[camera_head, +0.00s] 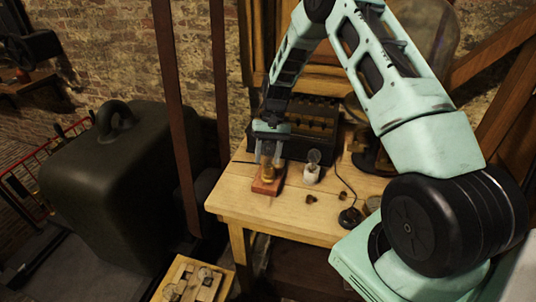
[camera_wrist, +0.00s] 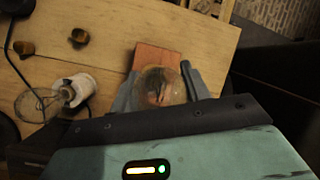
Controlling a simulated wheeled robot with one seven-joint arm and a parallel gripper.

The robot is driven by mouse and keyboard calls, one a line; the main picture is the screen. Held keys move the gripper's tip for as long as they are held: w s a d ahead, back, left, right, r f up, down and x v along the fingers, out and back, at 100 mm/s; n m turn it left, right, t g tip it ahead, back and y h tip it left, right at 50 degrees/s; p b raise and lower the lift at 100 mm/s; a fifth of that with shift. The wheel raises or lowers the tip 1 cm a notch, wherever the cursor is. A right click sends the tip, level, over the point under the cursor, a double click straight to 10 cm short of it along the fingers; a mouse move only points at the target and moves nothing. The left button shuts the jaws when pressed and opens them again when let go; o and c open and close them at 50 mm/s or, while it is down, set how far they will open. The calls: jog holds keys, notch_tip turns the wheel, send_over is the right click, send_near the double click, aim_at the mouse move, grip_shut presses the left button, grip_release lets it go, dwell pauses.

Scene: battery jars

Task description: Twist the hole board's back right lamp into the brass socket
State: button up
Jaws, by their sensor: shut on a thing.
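My gripper (camera_head: 269,152) points down over the brass socket (camera_head: 268,172), which sits on a reddish wooden block (camera_head: 266,187) near the table's left edge. In the wrist view, my gripper (camera_wrist: 160,90) is shut on a clear glass lamp (camera_wrist: 158,84), its fingers on either side of the bulb. The lamp is in line with the socket above the block (camera_wrist: 158,57). The lamp's base and the socket's mouth are hidden, so I cannot tell how deep it sits. The hole board (camera_head: 212,291) lies low at the front, with round pieces on it.
A white socket (camera_head: 312,175) with a clear bulb stands just right of the block; it also shows in the wrist view (camera_wrist: 78,88). Small brass pieces (camera_head: 311,198) and a black corded item (camera_head: 350,217) lie further right. A dark box (camera_head: 310,122) stands behind.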

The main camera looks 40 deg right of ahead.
jog(key=shift+f, duration=0.1)
dwell(0.6)
jog(key=m, duration=0.2)
jog(key=m+t, duration=0.1)
jog(key=m, duration=0.1)
jog(key=shift+t+y+p, duration=0.3)
jog(key=shift+y+p, duration=0.1)
jog(key=shift+w+a+m+t, duration=0.15)
jog(key=shift+m+t, duration=0.35)
jog(key=shift+m, duration=0.7)
jog(key=m+t, duration=0.1)
jog(key=m, duration=0.2)
jog(key=shift+f+m, duration=0.1)
jog(key=shift+m, duration=0.2)
jog(key=shift+w+m+t+b, duration=0.2)
jog(key=shift+m+t+b, duration=0.45)
jog(key=shift+m, duration=0.75)
jog(key=m+t+h+b, duration=0.1)
jog(key=m, duration=0.1)
jog(key=shift+f+m+b, duration=0.1)
jog(key=shift+m+b, duration=0.2)
jog(key=shift+m, duration=0.1)
jog(key=shift+w+d+m+t+h+b, duration=0.15)
jog(key=shift+m+t+h+b, duration=0.35)
jog(key=shift+m+b, duration=0.65)
